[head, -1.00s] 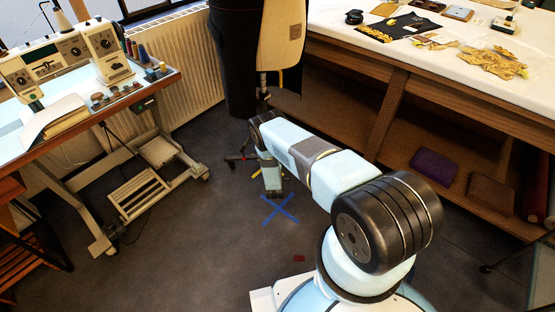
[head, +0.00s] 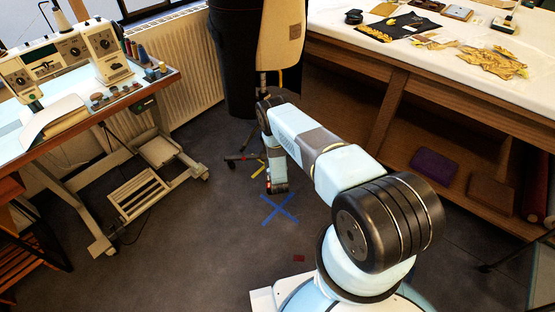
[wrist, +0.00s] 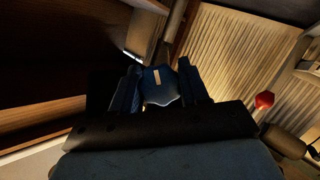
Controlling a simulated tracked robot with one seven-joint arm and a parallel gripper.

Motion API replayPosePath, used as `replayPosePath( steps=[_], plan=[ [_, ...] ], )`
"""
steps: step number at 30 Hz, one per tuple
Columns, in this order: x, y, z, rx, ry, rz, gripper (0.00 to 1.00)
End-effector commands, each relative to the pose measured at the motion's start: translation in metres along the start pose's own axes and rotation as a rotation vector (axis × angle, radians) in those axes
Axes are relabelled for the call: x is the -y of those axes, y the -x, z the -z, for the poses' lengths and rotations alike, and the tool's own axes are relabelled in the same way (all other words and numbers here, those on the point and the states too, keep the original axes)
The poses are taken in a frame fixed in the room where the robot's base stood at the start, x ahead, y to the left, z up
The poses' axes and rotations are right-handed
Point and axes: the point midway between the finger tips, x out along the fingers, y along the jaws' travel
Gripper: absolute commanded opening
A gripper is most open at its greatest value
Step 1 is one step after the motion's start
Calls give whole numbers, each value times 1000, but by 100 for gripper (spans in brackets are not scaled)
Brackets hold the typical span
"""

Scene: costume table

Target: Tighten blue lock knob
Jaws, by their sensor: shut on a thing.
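In the wrist view, a blue lobed knob (wrist: 161,88) with a pale tan mark on its face sits between the two dark fingers of my gripper (wrist: 158,72). The fingers are shut on the knob, one on each side. A pole rises behind the knob toward the top of the view. In the head view, my gripper (head: 277,188) is low near the chair base, above the floor beyond the blue tape cross. The knob cannot be made out there.
A red ball-like end (wrist: 264,100) shows right of my gripper in the wrist view. The beige-backed chair (head: 281,35) stands beyond my arm. A sewing table (head: 95,125) is at left, a long worktable (head: 440,80) at right. A blue tape cross (head: 278,210) marks open floor.

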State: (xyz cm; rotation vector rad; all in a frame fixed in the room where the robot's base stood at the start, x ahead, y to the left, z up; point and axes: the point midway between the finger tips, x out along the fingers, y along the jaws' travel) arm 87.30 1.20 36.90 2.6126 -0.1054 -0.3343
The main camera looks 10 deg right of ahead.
Motion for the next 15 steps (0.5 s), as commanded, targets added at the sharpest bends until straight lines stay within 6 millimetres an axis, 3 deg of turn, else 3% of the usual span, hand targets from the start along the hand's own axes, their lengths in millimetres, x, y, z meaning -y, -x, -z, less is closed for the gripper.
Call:
replayPosePath(
  steps=[15],
  plan=[
    [4, 4, -3, 9, -478, 128, 14]
  ],
)
